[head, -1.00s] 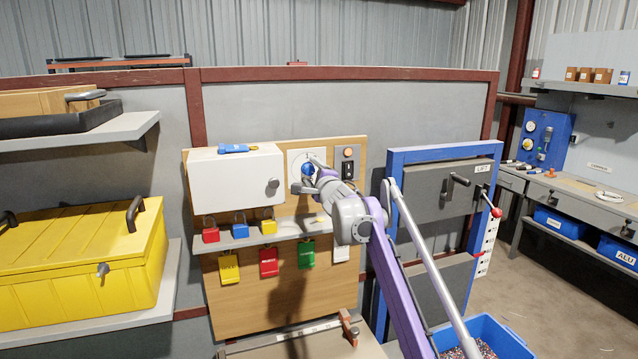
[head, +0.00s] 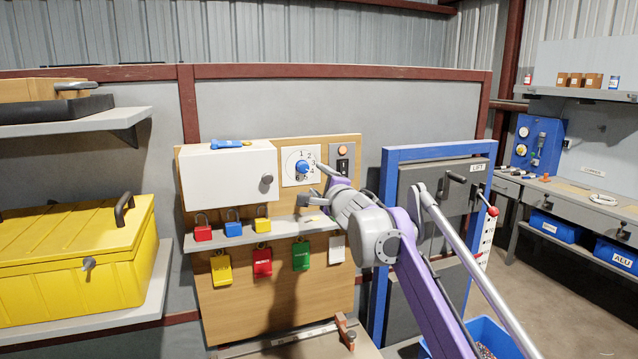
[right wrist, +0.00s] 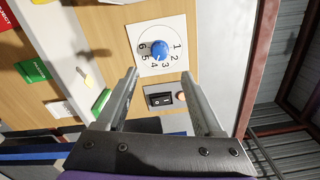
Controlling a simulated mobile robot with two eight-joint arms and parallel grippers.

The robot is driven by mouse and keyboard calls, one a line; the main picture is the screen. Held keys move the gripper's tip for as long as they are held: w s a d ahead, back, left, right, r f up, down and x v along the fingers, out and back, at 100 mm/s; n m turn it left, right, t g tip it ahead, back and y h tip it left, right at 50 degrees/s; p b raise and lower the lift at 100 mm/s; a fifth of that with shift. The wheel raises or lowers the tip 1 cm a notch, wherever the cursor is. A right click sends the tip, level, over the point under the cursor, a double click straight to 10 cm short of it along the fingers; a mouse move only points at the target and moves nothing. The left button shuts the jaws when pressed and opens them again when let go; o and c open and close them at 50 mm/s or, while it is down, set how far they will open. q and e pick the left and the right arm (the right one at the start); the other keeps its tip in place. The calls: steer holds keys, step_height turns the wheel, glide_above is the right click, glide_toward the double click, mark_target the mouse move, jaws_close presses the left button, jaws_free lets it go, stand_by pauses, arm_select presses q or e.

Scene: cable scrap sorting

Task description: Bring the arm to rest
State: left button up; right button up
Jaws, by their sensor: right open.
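My right gripper (head: 318,181) is in front of the wooden board (head: 230,289), just right of and below the blue dial knob (head: 302,167). In the right wrist view my gripper (right wrist: 160,88) is open, with nothing between its two fingers. The blue knob (right wrist: 159,49) on its white numbered plate (right wrist: 177,30) lies beyond the fingertips, apart from them. The switch plate (right wrist: 160,99) shows between the fingers, behind them. My left gripper is in neither view.
A white box (head: 228,177) and a shelf with red (head: 203,231), blue (head: 232,228) and yellow (head: 262,222) padlocks are on the board. Coloured tags hang below. A blue-framed grey door (head: 433,155) with a lever stands right of it. A yellow chest (head: 75,262) is at left.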

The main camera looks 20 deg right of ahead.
steer(key=s+a+f+n+g+p, duration=0.2)
steer(key=s+f+n+g, duration=0.4)
steer(key=s+f, duration=1.3)
steer(key=s+a+f+n+g+p, duration=0.1)
steer(key=s+a+f+n+g, duration=0.3)
steer(key=s+f+n, duration=1)
steer(key=s+f+g, duration=0.2)
steer(key=s+f, duration=0.4)
steer(key=s, duration=0.7)
steer(key=shift+s+a+f+n+g+h+p, duration=0.15)
steer(key=shift+s+n+g+h+p, duration=0.15)
steer(key=shift+p, duration=0.1)
